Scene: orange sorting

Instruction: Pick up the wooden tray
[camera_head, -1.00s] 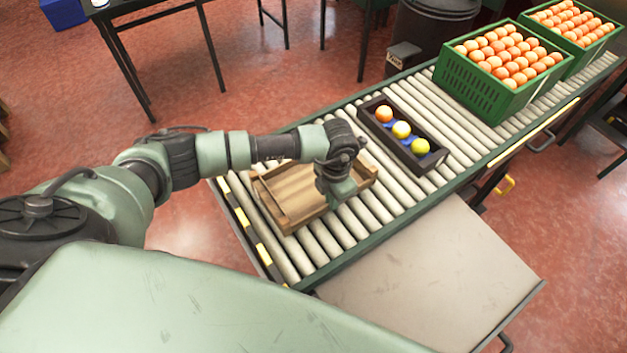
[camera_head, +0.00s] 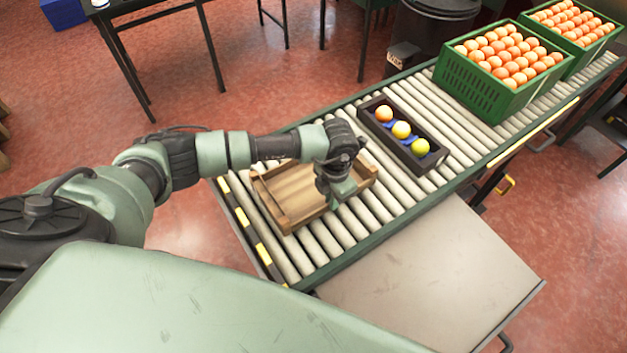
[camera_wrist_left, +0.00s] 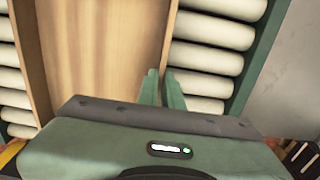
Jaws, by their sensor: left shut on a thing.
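The wooden tray (camera_head: 293,192) lies on the near left end of the roller conveyor, empty, with a pale wood floor and low brown walls. My left gripper (camera_head: 334,203) is over the tray's right side and shut on its wall. In the left wrist view the gripper's green fingers (camera_wrist_left: 161,88) straddle the wall of the tray (camera_wrist_left: 105,55), one inside and one outside. The tray looks level; I cannot tell whether it is clear of the rollers. My right gripper is not in view.
A dark divided box (camera_head: 428,162) with three round fruits sits farther along the conveyor (camera_head: 440,115). Two green crates (camera_head: 480,92) of oranges stand at the far right. A grey flat panel (camera_head: 430,280) adjoins the conveyor's front side. A black bin (camera_head: 433,30) stands behind.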

